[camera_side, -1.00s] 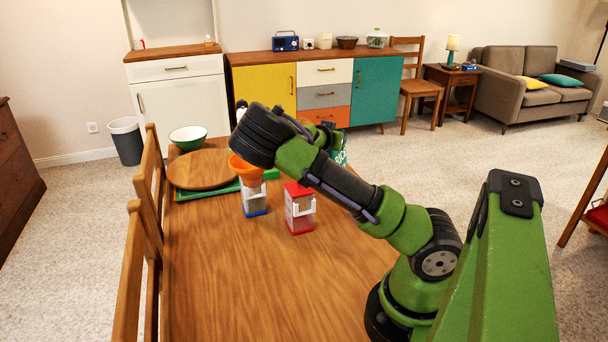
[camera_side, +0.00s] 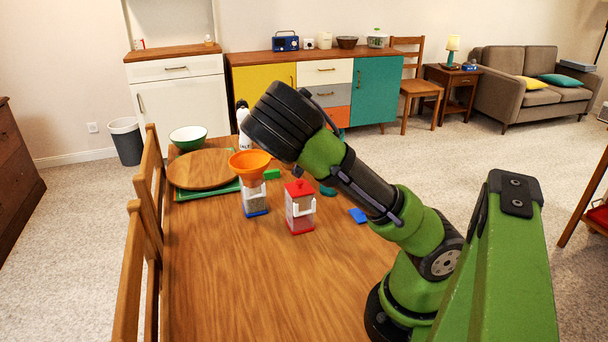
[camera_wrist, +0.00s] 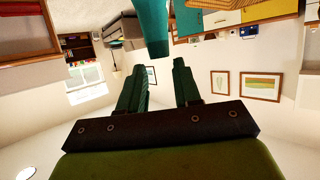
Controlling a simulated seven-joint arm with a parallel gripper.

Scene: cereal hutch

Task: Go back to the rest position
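My gripper (camera_wrist: 160,75) shows in the wrist view with its two dark green fingers apart and nothing seen held between them. A teal thing (camera_wrist: 153,28) shows beyond the fingertips; I cannot tell what it is. In the side view my raised wrist and forearm hide the gripper. The arm reaches over the right part of the table. An orange funnel (camera_side: 249,161) sits on a clear container with a blue base (camera_side: 255,203). A similar container with a red lid (camera_side: 300,207) stands to its right, apart from my arm.
A round wooden board (camera_side: 204,170) lies at the table's far left over a green tray. A green bowl (camera_side: 188,136) and a white bottle (camera_side: 243,130) stand behind. A blue piece (camera_side: 358,215) lies near my forearm. The table's front (camera_side: 250,290) is clear.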

